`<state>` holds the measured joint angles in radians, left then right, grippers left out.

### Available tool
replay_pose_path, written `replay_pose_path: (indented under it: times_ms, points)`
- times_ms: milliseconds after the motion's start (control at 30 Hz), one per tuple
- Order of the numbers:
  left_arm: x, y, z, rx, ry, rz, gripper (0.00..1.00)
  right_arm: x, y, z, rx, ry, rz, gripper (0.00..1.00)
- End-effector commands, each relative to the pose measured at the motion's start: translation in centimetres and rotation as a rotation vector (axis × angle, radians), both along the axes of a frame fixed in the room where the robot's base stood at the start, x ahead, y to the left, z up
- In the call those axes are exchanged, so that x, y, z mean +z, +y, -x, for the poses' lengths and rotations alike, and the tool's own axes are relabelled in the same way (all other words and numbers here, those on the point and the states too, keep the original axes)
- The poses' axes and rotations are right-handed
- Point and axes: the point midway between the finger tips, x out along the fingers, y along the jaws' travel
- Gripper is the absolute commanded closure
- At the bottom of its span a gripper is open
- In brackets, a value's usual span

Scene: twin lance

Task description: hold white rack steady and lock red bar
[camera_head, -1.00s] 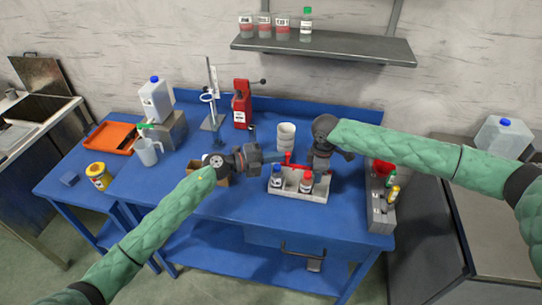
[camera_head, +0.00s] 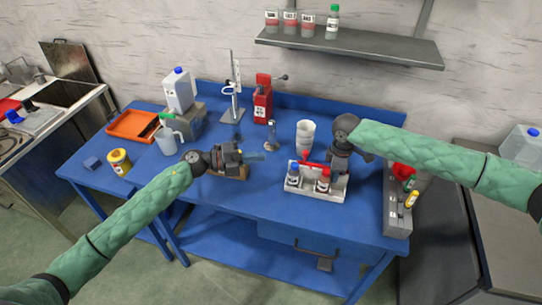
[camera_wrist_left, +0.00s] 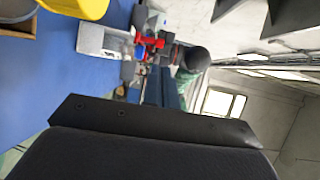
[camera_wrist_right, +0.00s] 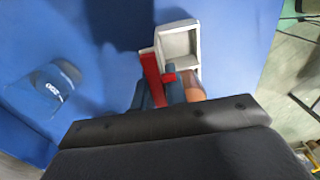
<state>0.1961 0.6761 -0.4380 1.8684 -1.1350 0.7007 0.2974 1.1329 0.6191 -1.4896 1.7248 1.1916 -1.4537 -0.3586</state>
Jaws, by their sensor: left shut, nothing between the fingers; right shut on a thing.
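The white rack (camera_head: 336,192) stands on the blue table and holds a blue-capped bottle (camera_head: 293,173) and a red-brown-capped bottle (camera_head: 323,181). The red bar (camera_head: 316,165) lies along its back side; it also shows in the right wrist view (camera_wrist_right: 151,75).
A white cup (camera_head: 304,138) stands behind the rack. A grey box (camera_head: 397,215) with small items is at the right edge. A red device (camera_head: 262,100), a stand (camera_head: 232,113), a jug (camera_head: 168,138) and a yellow tin (camera_head: 119,161) stand further left. The front middle table is clear.

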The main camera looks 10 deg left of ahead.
Motion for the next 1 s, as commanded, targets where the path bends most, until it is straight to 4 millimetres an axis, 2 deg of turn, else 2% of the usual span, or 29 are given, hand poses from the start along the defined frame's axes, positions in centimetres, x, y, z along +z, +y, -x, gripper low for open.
replay_pose_path:
  times_ms: [200,600,633,733,1000]
  points:
    - [0.04,1.31,0.59,-0.001,0.000,0.000,1.00,-0.02,-0.02,-0.01,0.000,0.000,0.000,1.00]
    - [0.08,1.41,0.59,0.000,0.000,0.000,1.00,-0.03,-0.03,-0.01,0.000,0.000,0.000,1.00]
    - [0.08,1.41,0.59,0.000,0.000,0.000,1.00,-0.03,-0.03,-0.01,0.000,0.000,0.000,0.82]
    - [0.08,1.41,0.59,0.000,0.000,0.000,1.00,-0.03,-0.03,-0.01,0.000,0.000,0.000,0.63]
    - [0.08,1.41,0.58,0.000,0.000,0.000,1.00,-0.01,-0.02,0.00,0.000,0.000,0.000,0.61]
